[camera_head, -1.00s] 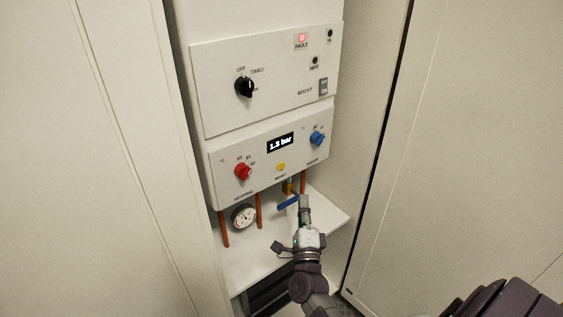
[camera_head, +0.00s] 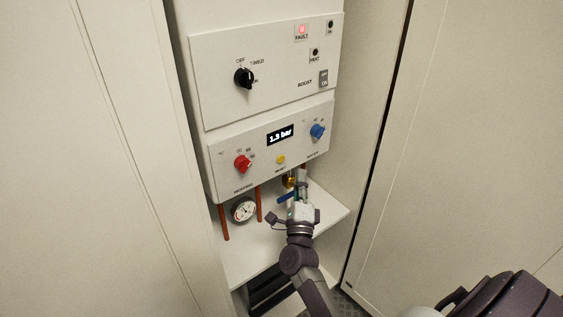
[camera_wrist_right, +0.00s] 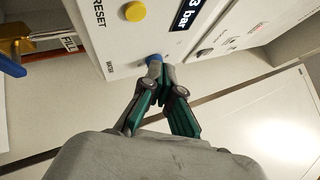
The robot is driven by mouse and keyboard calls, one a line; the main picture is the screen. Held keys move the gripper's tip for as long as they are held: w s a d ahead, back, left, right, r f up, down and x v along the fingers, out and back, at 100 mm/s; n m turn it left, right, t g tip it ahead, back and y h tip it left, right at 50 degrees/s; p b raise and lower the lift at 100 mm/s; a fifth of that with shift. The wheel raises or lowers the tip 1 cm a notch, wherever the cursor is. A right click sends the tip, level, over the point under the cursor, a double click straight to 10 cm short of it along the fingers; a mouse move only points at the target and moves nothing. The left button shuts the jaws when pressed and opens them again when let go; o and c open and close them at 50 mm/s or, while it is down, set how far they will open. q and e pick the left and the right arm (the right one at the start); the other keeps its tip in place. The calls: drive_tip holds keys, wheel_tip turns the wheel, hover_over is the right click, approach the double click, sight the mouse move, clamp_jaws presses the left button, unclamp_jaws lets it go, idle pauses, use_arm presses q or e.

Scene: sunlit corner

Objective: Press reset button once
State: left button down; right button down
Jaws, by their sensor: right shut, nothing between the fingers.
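The yellow reset button (camera_head: 281,160) sits on the lower white panel, below the display. It also shows in the right wrist view (camera_wrist_right: 135,11), beside the word RESET. My right gripper (camera_head: 302,174) is shut and empty, its tips below and to the right of the button in the head view. In the right wrist view the closed fingertips (camera_wrist_right: 159,66) overlap the blue knob (camera_wrist_right: 152,58); I cannot tell whether they touch it. The button is not covered by the gripper. My left gripper is not in view.
The display (camera_head: 280,135) reads 1.3 bar. A red knob (camera_head: 243,164) and a blue knob (camera_head: 317,131) flank it. A red FAULT lamp (camera_head: 302,31) glows above. Below hang copper pipes, a gauge (camera_head: 243,209) and a blue valve lever (camera_head: 284,197). Cabinet walls stand close on both sides.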

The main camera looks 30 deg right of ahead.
sight(281, 159)
drive_tip(key=shift+w+a+b, duration=0.2)
drive_tip(key=shift+w+b, duration=0.75)
drive_tip(key=shift+w, duration=1.6)
drive_tip(key=shift+w, duration=0.1)
drive_tip(key=shift+w+b, duration=0.3)
drive_tip(key=shift+w+a, duration=0.1)
drive_tip(key=shift+w, duration=0.2)
drive_tip(key=shift+s, duration=0.75)
